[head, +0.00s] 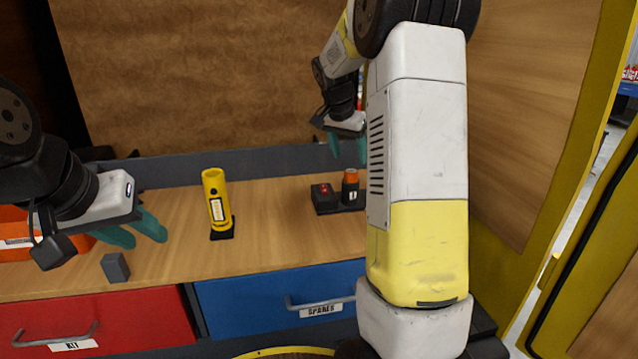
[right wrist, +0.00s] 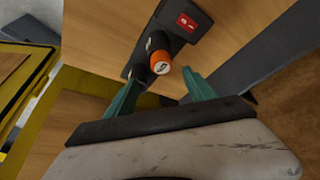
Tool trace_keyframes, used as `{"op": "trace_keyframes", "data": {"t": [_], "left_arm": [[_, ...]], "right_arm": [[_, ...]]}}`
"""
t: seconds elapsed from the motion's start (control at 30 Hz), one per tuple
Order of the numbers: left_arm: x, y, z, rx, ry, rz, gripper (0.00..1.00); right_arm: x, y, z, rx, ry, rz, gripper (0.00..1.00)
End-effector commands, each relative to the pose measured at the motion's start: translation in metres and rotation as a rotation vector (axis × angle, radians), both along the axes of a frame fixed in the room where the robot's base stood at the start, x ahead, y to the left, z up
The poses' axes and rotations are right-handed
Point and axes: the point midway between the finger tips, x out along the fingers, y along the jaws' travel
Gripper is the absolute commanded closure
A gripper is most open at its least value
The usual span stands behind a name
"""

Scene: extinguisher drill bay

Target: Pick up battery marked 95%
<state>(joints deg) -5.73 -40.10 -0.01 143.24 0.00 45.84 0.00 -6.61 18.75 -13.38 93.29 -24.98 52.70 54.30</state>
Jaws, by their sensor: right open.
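A battery (head: 350,186) with an orange top and dark body stands upright in a black charger (head: 325,207) on the wooden bench. Its marking is too small to read. In the right wrist view, the battery's orange top (right wrist: 160,62) lies between and beyond the open fingers. My right gripper (head: 348,155) is open and empty, above and behind the battery in the head view; it also shows in the right wrist view (right wrist: 160,92). My left gripper (head: 146,240) is open and empty over the left of the bench.
A yellow flashlight (head: 217,200) stands on a black base between the grippers. A grey block (head: 115,267) and an orange box (head: 14,240) are at left. The charger has a red display (right wrist: 187,22). Red (head: 130,318) and blue (head: 245,300) drawers are below. My right arm hides the bench's right end.

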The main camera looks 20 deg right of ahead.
Motion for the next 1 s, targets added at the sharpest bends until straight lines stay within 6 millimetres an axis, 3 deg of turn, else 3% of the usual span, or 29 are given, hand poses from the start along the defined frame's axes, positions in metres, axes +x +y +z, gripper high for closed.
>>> {"op": "trace_keyframes", "data": {"t": [0.5, 0.83, 1.0], "left_arm": [[0.000, 0.000, 0.000, 0.000, 0.000, 0.000, 0.64], [0.000, 0.000, 0.000, 0.000, 0.000, 0.000, 0.64], [0.000, 0.000, 0.000, 0.000, 0.000, 0.000, 0.64]], "right_arm": [[0.017, -0.013, -0.063, 0.001, 0.002, 0.001, 0.37], [0.019, -0.015, -0.069, 0.001, 0.000, 0.001, 0.37], [0.019, -0.015, -0.069, 0.001, 0.000, 0.003, 0.71]]}}
